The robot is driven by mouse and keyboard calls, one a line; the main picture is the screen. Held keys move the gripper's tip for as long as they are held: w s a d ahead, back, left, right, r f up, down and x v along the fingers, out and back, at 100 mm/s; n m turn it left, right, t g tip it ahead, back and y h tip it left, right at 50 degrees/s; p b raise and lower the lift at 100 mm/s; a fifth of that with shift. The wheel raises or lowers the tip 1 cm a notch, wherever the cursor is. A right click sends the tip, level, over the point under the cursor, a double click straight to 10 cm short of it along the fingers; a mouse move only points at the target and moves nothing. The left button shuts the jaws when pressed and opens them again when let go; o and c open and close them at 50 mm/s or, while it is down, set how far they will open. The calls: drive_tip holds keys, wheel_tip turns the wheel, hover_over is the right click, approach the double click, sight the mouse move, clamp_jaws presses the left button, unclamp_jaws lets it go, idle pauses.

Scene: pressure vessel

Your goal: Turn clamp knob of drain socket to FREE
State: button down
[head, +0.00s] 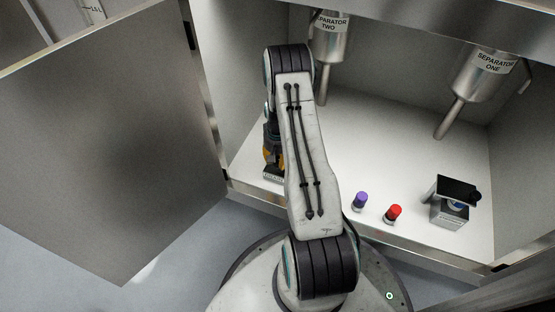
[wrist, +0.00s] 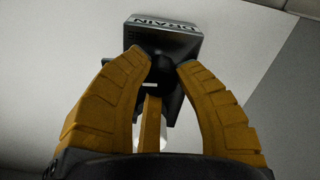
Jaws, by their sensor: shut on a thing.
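The drain socket (wrist: 185,40) is a grey block with DRAIN printed on it, at the top of the wrist view. In the head view a sliver of the socket (head: 273,176) shows on the cabinet floor, mostly hidden behind my arm. The dark clamp knob (wrist: 163,68) is on the socket's near side. In the head view my gripper (head: 271,155) is partly hidden by my arm. No FREE mark is readable, so I cannot tell the knob's setting.
Purple-topped (head: 360,199) and red-topped (head: 393,213) pieces stand on the cabinet floor right of my arm. A dark-topped grey block (head: 450,212) is farther right. Separator two (head: 331,40) and separator one (head: 480,78) hang above. The cabinet door (head: 110,130) is open at left.

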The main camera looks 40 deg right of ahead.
drive_tip(key=shift+w+d+m, duration=0.1)
drive_tip(key=shift+w+m, duration=0.25)
drive_tip(key=shift+m, duration=0.45)
drive_tip(key=shift+r, duration=0.1)
drive_tip(key=c, duration=1.3)
unclamp_jaws()
drive_tip(key=o, duration=0.4)
drive_tip(key=shift+s, duration=0.15)
drive_tip(key=shift+r, duration=3.7)
